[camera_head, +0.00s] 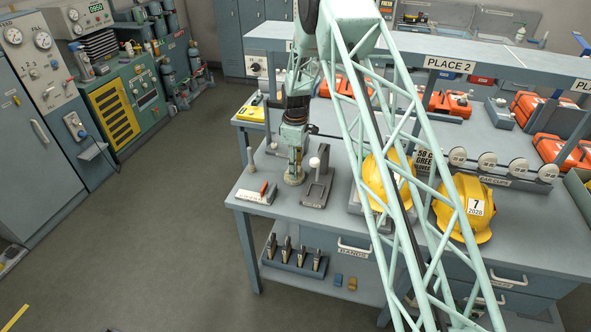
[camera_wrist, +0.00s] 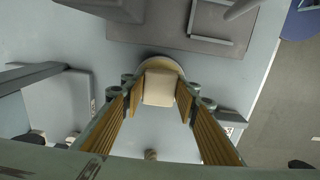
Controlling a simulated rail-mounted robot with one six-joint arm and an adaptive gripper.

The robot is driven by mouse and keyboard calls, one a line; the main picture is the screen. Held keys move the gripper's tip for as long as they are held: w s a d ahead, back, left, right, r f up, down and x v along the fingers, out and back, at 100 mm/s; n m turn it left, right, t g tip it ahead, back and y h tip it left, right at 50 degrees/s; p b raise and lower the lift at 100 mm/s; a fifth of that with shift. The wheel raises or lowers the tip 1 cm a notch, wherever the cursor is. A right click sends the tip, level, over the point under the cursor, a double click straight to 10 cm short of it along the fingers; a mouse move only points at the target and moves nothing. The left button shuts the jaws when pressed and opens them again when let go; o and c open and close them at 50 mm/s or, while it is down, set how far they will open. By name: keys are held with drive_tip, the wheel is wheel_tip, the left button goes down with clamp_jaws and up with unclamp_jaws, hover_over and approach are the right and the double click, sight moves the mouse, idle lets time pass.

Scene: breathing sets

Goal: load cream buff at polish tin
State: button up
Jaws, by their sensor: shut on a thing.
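My gripper (camera_head: 294,165) points straight down over the left part of the grey bench. In the wrist view its fingers (camera_wrist: 160,100) are closed on both sides of a cream block, which I take as the cream buff (camera_wrist: 159,87). A round tan edge (camera_wrist: 162,64) shows just beyond the block. In the head view a pale tan disc (camera_head: 293,179) sits directly under the fingertips, at bench level. I cannot tell whether this disc is the buff's pad or the polish tin. The fingers hide most of the buff in the head view.
A grey stand with a white knob (camera_head: 317,187) is close on the right. A small tray with a red item (camera_head: 258,192) lies to the left, near the bench edge. Yellow helmets (camera_head: 461,208) sit further right, partly behind my arm's lattice. Open floor lies left of the bench.

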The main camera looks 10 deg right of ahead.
drive_tip(key=shift+r+p, duration=0.8)
drive_tip(key=shift+r, duration=2.7)
drive_tip(key=shift+d+r, duration=0.15)
drive_tip(key=shift+r, duration=0.3)
drive_tip(key=s+d+r+m+b, duration=0.2)
drive_tip(key=s+r+m+b, duration=0.2)
drive_tip(key=r, duration=0.6)
drive_tip(key=s+d+r+m+b, duration=0.2)
drive_tip(key=s+r+m+b, duration=0.2)
drive_tip(key=r, duration=0.6)
drive_tip(key=s+d+r+m+b, duration=0.2)
drive_tip(key=s+r+m+b, duration=0.2)
drive_tip(key=s+r, duration=0.3)
wheel_tip(320, 180, up, 4)
drive_tip(key=shift+d+r, duration=0.1)
drive_tip(key=shift+d, duration=0.05)
